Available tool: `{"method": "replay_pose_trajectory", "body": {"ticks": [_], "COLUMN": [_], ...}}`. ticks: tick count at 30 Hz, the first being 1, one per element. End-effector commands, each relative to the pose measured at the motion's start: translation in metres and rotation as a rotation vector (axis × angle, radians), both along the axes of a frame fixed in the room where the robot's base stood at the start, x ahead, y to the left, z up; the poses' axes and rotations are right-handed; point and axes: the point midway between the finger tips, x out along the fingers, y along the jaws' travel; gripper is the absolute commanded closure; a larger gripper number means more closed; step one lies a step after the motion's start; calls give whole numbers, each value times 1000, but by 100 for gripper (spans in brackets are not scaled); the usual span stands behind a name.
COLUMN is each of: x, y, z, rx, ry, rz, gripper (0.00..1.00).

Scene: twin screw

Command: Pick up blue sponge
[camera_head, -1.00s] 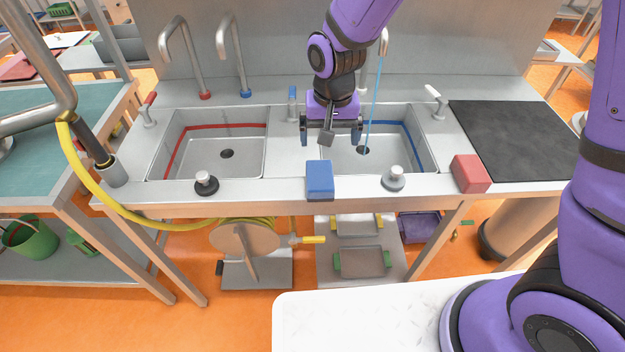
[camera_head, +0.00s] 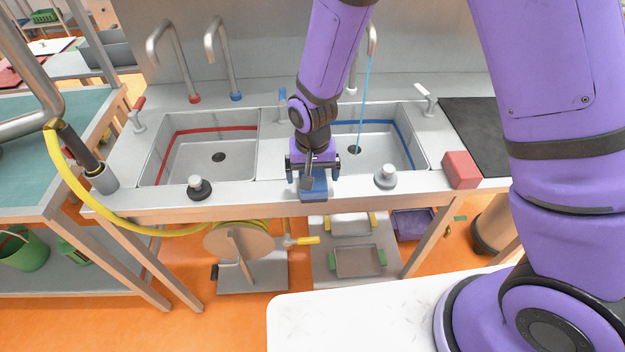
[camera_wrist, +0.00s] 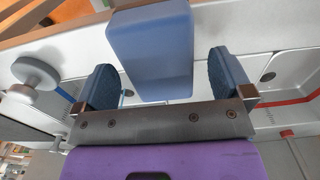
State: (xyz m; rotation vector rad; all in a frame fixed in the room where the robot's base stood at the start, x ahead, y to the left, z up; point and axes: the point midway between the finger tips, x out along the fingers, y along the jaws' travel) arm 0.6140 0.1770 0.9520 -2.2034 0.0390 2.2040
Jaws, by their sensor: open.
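The blue sponge (camera_head: 314,187) is a block on the front ledge of the steel sink counter, between the two basins. In the head view my gripper (camera_head: 313,178) is right over it and hides part of its top. In the wrist view the sponge (camera_wrist: 152,50) lies between the two dark blue finger pads of my open gripper (camera_wrist: 160,80). A gap shows on each side of the sponge, wider on the right in that view. I cannot tell its exact height between the pads.
A red block (camera_head: 461,170) sits on the ledge to the right. A black-based stopper (camera_head: 199,189) and a grey one (camera_head: 386,177) stand on either side along the ledge. Blue water runs into the right basin (camera_head: 405,150). A yellow hose (camera_head: 75,195) hangs at left.

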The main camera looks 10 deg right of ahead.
Motion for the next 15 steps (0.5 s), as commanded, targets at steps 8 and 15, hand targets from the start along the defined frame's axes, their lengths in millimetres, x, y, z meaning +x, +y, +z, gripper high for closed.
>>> {"method": "replay_pose_trajectory", "body": {"ticks": [8, 15], "x": [0, 0], "y": [0, 0], "z": [-25, -26], "rx": [0, 0], "ry": [0, -1], "rz": [1, 1], "gripper": [2, 2]}}
